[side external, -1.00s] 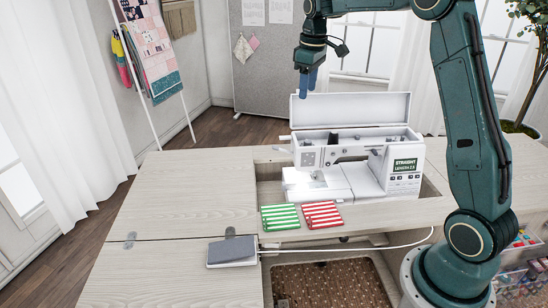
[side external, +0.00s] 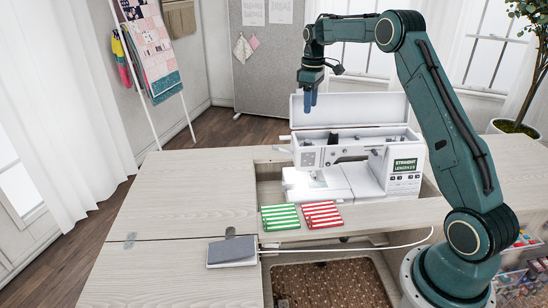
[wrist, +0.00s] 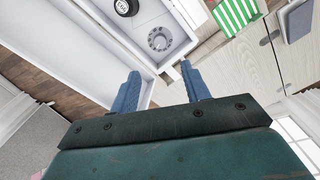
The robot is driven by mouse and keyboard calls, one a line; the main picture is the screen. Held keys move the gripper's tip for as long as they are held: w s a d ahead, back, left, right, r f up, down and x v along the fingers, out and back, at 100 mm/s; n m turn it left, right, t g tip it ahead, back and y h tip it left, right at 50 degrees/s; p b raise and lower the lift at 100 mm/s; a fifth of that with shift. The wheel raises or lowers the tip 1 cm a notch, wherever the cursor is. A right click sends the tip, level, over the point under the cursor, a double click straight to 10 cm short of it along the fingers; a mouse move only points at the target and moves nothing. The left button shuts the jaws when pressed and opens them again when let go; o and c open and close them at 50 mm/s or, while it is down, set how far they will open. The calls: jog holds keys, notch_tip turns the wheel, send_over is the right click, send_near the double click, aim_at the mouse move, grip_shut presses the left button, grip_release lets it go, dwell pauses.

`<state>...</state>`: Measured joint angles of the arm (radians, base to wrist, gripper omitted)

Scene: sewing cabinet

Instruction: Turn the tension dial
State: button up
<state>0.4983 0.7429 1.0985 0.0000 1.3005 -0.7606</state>
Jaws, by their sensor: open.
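The tension dial (wrist: 159,40) is a round grey-white knob with small marks, set in a recess of the white sewing machine. In the wrist view it lies beyond and between my fingertips, apart from them. I cannot make it out surely in the side view. The sewing machine (side external: 365,185) stands in the cabinet well with its lid (side external: 370,106) raised. My gripper (side external: 310,104) hangs above the machine's left end, pointing down in front of the open lid. In the wrist view my gripper (wrist: 160,70) shows two blue fingers spread apart with nothing between them.
A black spool (wrist: 126,7) sits near the dial. Green-striped cloth (side external: 281,217) and red-striped cloth (side external: 321,214) lie in front of the machine. A grey pedal-like pad (side external: 232,251) with a white cord lies at the front. The tabletop at left (side external: 185,190) is clear.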

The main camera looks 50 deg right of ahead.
aim_at(308, 141)
notch_tip(308, 141, down, 13)
jog(key=shift+f, duration=0.1)
dwell(0.6)
jog(key=shift+c, duration=0.2)
jog(key=c, duration=1)
